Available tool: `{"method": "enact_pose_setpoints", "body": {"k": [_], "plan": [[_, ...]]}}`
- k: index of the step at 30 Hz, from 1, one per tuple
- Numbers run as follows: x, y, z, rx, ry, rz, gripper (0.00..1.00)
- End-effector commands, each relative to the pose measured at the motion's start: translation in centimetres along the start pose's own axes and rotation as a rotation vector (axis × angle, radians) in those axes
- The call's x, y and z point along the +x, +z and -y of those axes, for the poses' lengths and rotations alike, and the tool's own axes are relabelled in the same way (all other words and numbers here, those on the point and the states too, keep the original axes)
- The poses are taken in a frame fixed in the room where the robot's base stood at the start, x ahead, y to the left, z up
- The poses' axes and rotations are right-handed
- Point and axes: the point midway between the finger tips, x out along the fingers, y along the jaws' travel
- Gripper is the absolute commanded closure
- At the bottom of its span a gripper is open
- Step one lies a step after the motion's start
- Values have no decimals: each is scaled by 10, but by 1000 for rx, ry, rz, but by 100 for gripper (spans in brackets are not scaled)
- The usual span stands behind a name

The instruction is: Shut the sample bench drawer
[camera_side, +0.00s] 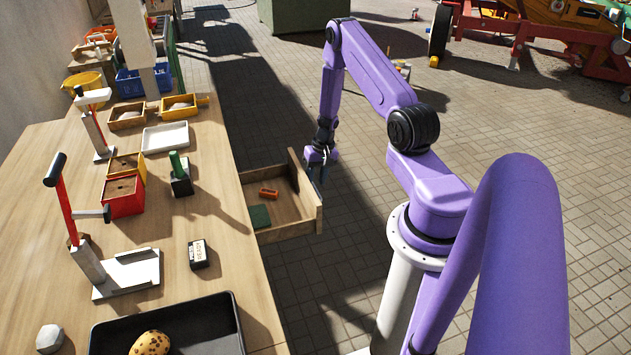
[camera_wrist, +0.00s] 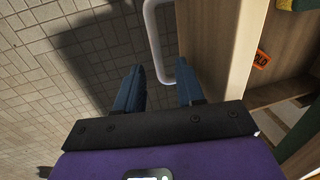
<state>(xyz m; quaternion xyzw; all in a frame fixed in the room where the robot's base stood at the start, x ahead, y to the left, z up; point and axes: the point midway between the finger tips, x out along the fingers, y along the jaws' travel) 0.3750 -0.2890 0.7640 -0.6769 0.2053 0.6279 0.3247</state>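The sample bench drawer (camera_side: 306,198) stands pulled out from the right side of the wooden bench (camera_side: 225,220). Inside lie a small orange item (camera_side: 268,193) and a dark green item (camera_side: 260,216). My gripper (camera_side: 318,170) is at the outer face of the drawer front, near its top edge. In the wrist view the drawer front (camera_wrist: 225,50) runs along the right of the fingers. Its pale bar handle (camera_wrist: 152,40) shows between the fingertips of my open gripper (camera_wrist: 160,68). I cannot tell whether the fingers touch the handle.
Paved floor (camera_side: 270,110) lies open beyond the drawer.

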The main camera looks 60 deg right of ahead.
Motion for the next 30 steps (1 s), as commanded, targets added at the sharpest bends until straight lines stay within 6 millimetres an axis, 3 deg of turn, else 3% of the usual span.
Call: {"method": "enact_pose_setpoints", "body": {"k": [6, 15, 18, 19, 30], "plan": [[13, 0, 0, 1, 0, 0, 62], [14, 0, 0, 0, 0, 0, 62], [14, 0, 0, 0, 0, 0, 94], [14, 0, 0, 0, 0, 0, 100], [16, 0, 11, -4, 0, 1, 100]]}}
